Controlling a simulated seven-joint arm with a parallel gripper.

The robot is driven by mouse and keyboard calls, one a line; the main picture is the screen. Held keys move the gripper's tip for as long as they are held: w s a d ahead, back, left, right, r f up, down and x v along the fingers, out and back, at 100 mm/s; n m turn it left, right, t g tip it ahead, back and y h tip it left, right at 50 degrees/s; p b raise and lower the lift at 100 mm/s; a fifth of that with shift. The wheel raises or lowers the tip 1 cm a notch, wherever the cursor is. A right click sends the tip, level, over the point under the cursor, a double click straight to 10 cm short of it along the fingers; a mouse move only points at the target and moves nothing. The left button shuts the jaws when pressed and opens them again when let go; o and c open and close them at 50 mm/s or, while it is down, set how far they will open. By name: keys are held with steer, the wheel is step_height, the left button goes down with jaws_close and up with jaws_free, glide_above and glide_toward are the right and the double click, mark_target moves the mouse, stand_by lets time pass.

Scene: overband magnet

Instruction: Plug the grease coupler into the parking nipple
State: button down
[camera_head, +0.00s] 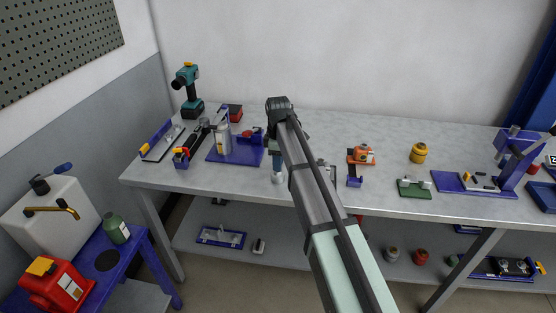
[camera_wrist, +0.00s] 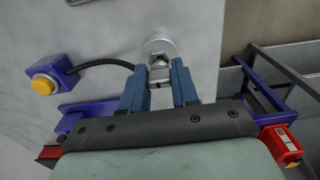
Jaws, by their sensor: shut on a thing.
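My gripper (camera_wrist: 159,78) has its two blue fingers closed on a small metallic piece (camera_wrist: 160,74), which looks like the grease coupler. A round pale-grey metal part (camera_wrist: 152,46) with a dark centre lies just beyond the fingertips in the wrist view. I cannot tell whether it belongs to the coupler or is a separate part, nor whether the two are joined. I cannot make out the parking nipple for certain.
A black hose (camera_wrist: 110,63) runs from a blue box with a yellow button (camera_wrist: 42,86) towards the fingers. A blue base plate (camera_head: 222,157) with a grey canister (camera_head: 223,138) stands left of my gripper. An orange device (camera_head: 361,155) stands right.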

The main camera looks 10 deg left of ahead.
steer(key=shift+f, duration=0.4)
steer(key=c, duration=0.8)
jaws_free()
step_height(320, 180, up, 14)
steer(key=shift+f, duration=0.1)
